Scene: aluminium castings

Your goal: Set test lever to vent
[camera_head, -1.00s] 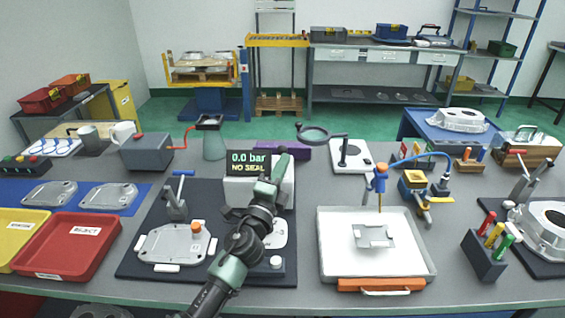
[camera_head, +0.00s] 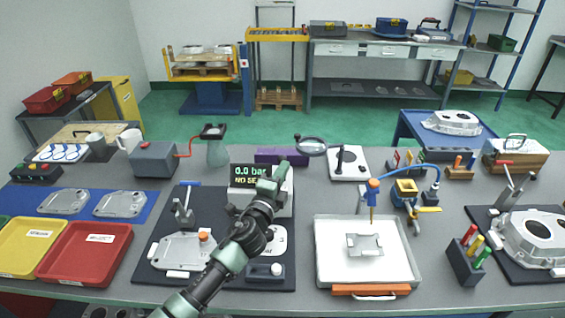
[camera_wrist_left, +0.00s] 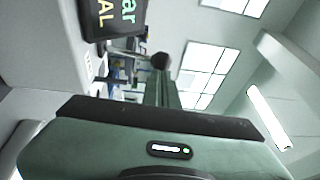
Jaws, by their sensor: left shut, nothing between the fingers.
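The leak tester box (camera_head: 284,206) stands at the back of a dark mat, its display (camera_head: 245,174) reading 0.0 bar with the line below partly covered. My left gripper (camera_head: 278,172) is shut and empty, in front of the box at the display's right edge. The display (camera_wrist_left: 115,16) also shows at the top left of the left wrist view. There, a dark round knob (camera_wrist_left: 160,61) appears at the end of the green fingers; I cannot tell whether it is the test lever's or touches them. No lever is clearly visible in the head view. My right gripper is out of view.
A white tray (camera_head: 330,265) stands to the right, a red bin (camera_head: 118,235) to the left. A magnifier (camera_head: 311,146) stands behind.

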